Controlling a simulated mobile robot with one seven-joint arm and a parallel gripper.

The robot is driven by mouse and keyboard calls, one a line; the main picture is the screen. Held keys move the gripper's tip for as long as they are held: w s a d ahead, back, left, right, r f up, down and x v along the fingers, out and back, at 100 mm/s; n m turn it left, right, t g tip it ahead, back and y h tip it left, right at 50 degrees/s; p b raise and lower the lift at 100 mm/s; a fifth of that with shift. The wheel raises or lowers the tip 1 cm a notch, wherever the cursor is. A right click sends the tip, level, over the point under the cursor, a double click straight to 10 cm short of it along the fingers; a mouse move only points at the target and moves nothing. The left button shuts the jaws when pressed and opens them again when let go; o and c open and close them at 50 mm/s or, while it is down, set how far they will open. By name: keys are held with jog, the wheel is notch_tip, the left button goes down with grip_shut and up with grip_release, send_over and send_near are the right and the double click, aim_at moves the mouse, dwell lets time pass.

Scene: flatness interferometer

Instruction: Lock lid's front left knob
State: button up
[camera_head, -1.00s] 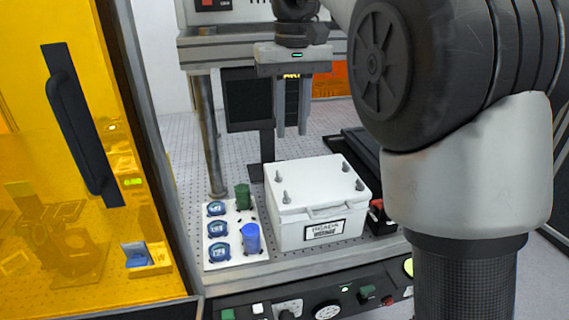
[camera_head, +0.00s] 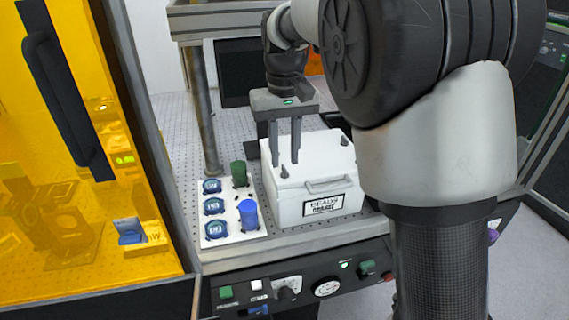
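The white box (camera_head: 300,213) stands on the perforated bench, its lid (camera_head: 322,160) on top and a handle and printed label on its front. The lid's front left knob (camera_head: 284,171) is a small grey upright post near the front left corner. Another knob (camera_head: 344,142) shows at the right of the lid. The back left of the lid is partly hidden by the fingers.
A white tray (camera_head: 211,243) left of the box holds blue round parts, a green cup (camera_head: 238,173) and a blue cup (camera_head: 248,215). A metal post (camera_head: 207,125) stands behind it. An amber door (camera_head: 60,225) is at the left. My arm hides the right side.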

aim_at(285, 172)
jog(key=shift+f, duration=1.25)
grip_shut()
